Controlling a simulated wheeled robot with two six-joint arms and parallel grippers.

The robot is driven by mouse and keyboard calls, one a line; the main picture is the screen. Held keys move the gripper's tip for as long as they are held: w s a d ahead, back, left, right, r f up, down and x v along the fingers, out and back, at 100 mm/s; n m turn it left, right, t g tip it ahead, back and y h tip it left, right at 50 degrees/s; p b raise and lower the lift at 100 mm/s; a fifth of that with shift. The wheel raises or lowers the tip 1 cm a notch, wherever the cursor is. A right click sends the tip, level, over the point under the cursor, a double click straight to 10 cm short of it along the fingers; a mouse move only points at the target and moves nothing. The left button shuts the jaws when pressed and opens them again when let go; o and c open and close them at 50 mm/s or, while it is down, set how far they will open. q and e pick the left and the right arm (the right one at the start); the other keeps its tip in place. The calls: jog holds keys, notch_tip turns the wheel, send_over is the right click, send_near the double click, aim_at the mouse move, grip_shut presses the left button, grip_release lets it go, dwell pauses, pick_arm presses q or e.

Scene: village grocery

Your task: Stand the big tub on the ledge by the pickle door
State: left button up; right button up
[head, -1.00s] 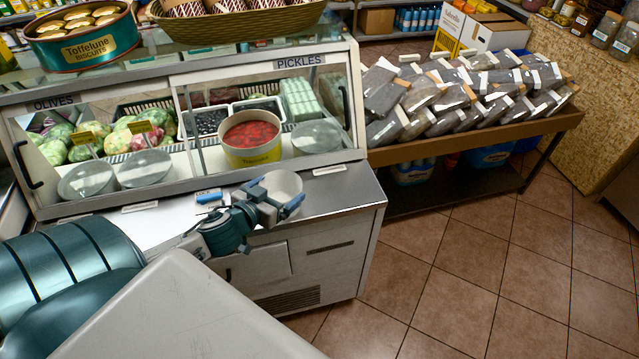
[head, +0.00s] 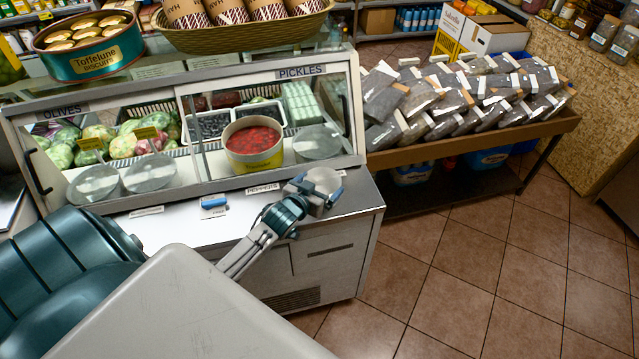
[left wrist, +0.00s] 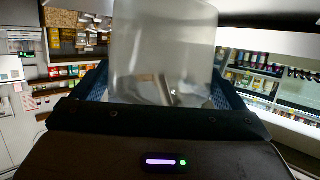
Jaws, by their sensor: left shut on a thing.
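The big tub (head: 326,179) is a clear, frosted round container. My left gripper (head: 317,190) is shut on it, at the right part of the steel ledge (head: 352,196) in front of the glass case. In the left wrist view the tub (left wrist: 165,50) fills the space between the two blue fingers and looks empty. I cannot tell whether its base touches the ledge. The pickle door (head: 270,120) is the right glass pane under the PICKLES sign (head: 300,72), just behind the tub. My right gripper is not in view.
A small blue object (head: 214,202) and paper labels lie on the ledge left of my gripper. Behind the glass are a red-filled tub (head: 253,160) and round clear dishes (head: 93,184). A wooden stand (head: 470,148) with grey packets is at right. The ledge's right end is bare.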

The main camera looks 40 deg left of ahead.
pick_arm(q)
jog(key=shift+f, duration=0.25)
jog(key=o, duration=0.6)
jog(key=shift+f, duration=0.1)
jog(key=b+v, duration=0.3)
jog(key=v, duration=0.9)
